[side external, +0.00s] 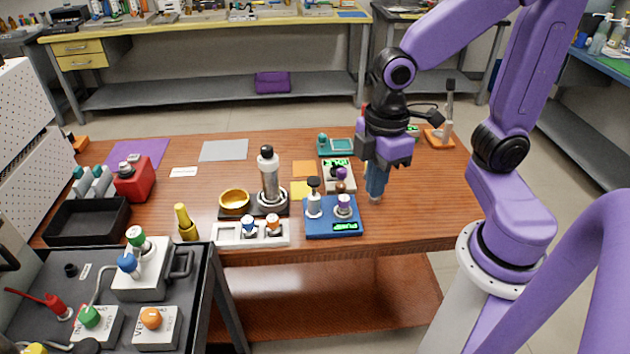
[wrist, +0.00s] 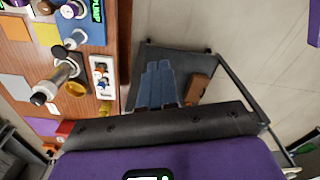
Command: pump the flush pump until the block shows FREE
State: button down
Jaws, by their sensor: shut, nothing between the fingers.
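The blue block (side external: 325,230) stands near the table's front edge. It carries a white plunger with a black knob (side external: 314,184), which looks like the flush pump, and a purple-topped knob (side external: 343,203). Its small green display (side external: 345,226) seems to read PUMP; the text is small. The block (wrist: 92,32) and black plunger knob (wrist: 60,51) also show in the wrist view. My gripper (side external: 375,199) is shut and empty, with blue fingers pointing down, to the right of the block and apart from it. The fingers also show in the wrist view (wrist: 157,68).
A white panel with blue and orange knobs (side external: 228,233) and a metal cylinder on a dark stand (side external: 267,172) stand left of the block. Behind it is another device with a green display (side external: 336,163).

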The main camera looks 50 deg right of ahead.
jog(key=w+d+f, duration=0.2)
jog(key=w+f, duration=0.1)
jog(key=w, duration=0.9)
jog(key=n, duration=0.1)
send_near(316, 178)
jog(key=shift+s+d+r+y, duration=0.15)
jog(key=shift+d+r+y, duration=0.1)
jog(key=shift+d+y, duration=0.15)
jog(key=shift+a, duration=0.1)
jog(key=shift+a+f, duration=0.15)
jog(key=shift+f, duration=1.55)
jog(key=shift+a+f, duration=0.15)
jog(key=shift+f, duration=1.6)
